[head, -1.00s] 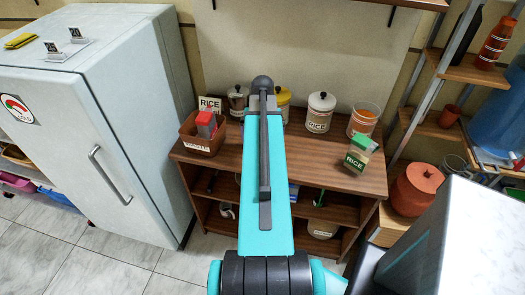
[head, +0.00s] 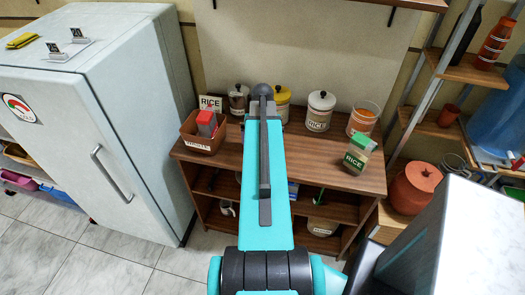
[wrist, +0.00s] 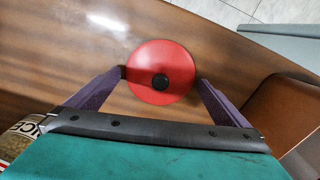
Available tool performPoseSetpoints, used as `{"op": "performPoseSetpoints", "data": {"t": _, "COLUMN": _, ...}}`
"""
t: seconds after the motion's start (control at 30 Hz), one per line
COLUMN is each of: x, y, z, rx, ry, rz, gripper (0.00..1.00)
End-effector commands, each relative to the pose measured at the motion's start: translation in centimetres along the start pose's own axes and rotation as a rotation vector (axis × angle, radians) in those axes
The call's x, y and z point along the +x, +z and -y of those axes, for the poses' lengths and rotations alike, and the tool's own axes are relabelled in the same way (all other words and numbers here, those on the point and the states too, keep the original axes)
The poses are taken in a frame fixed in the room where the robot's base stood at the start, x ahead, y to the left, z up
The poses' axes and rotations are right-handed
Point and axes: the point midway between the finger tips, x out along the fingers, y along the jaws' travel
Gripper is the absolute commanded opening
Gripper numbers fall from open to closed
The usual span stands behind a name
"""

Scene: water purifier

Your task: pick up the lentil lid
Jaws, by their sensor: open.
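A round red lid with a black knob (wrist: 160,58), which I take to be the lentil lid, shows in the wrist view over the brown wooden counter top. I cannot tell whether it lies flat on the wood or on something beneath it. My gripper (wrist: 162,79) is open, with one purple finger on each side of the lid. The fingertips are close to its rim; I cannot tell whether they touch it. In the head view my arm covers the lid and the gripper.
A fridge (head: 85,110) stands at left. Bare wood lies left of the lid in the wrist view.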

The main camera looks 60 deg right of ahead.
Motion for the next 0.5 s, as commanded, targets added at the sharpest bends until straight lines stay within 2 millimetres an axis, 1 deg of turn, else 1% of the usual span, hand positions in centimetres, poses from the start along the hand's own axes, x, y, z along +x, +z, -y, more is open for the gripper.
{"op": "performPoseSetpoints", "data": {"t": 0.07, "x": -0.01, "y": 0.00, "z": -0.01, "rx": 0.000, "ry": 0.000, "rz": 0.000, "gripper": 0.98}}
{"op": "performPoseSetpoints", "data": {"t": 0.2, "x": -0.01, "y": 0.00, "z": -0.02, "rx": 0.000, "ry": 0.000, "rz": 0.000, "gripper": 0.75}}
{"op": "performPoseSetpoints", "data": {"t": 0.27, "x": -0.01, "y": 0.00, "z": -0.02, "rx": 0.000, "ry": 0.000, "rz": 0.000, "gripper": 0.65}}
{"op": "performPoseSetpoints", "data": {"t": 0.5, "x": -0.03, "y": 0.00, "z": -0.03, "rx": 0.000, "ry": 0.000, "rz": 0.000, "gripper": 0.65}}
